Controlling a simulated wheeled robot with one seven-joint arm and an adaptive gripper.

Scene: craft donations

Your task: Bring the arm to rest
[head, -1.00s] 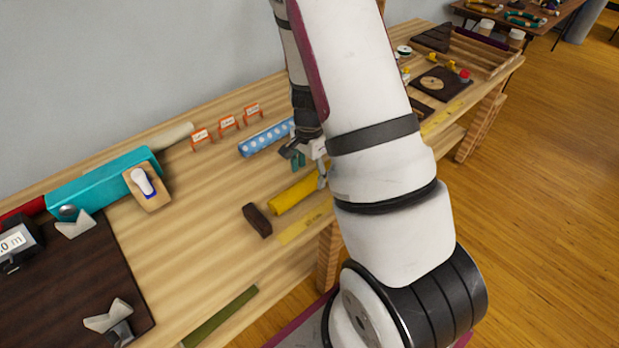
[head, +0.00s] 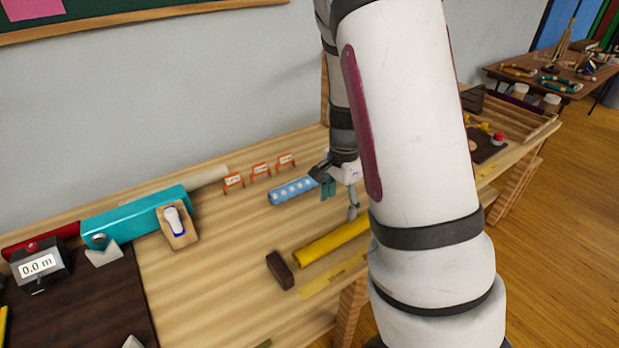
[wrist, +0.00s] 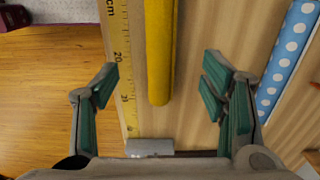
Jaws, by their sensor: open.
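My gripper (head: 338,196) hangs over the wooden bench (head: 225,270), its fingers apart and nothing between the pads. The wrist view shows the open gripper (wrist: 160,98) with green pads. A yellow roll (head: 325,245) lies on the bench below it; in the wrist view the yellow roll (wrist: 160,50) runs between the two fingers but appears lower, not gripped. My arm hides part of the bench and the roll's right end in the head view.
A blue dotted roll (head: 292,190) lies left of my gripper, near small orange label stands (head: 260,170). A dark block (head: 280,270) and a yellow ruler (head: 335,275) lie near the front edge. A teal box (head: 135,215) stands further left.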

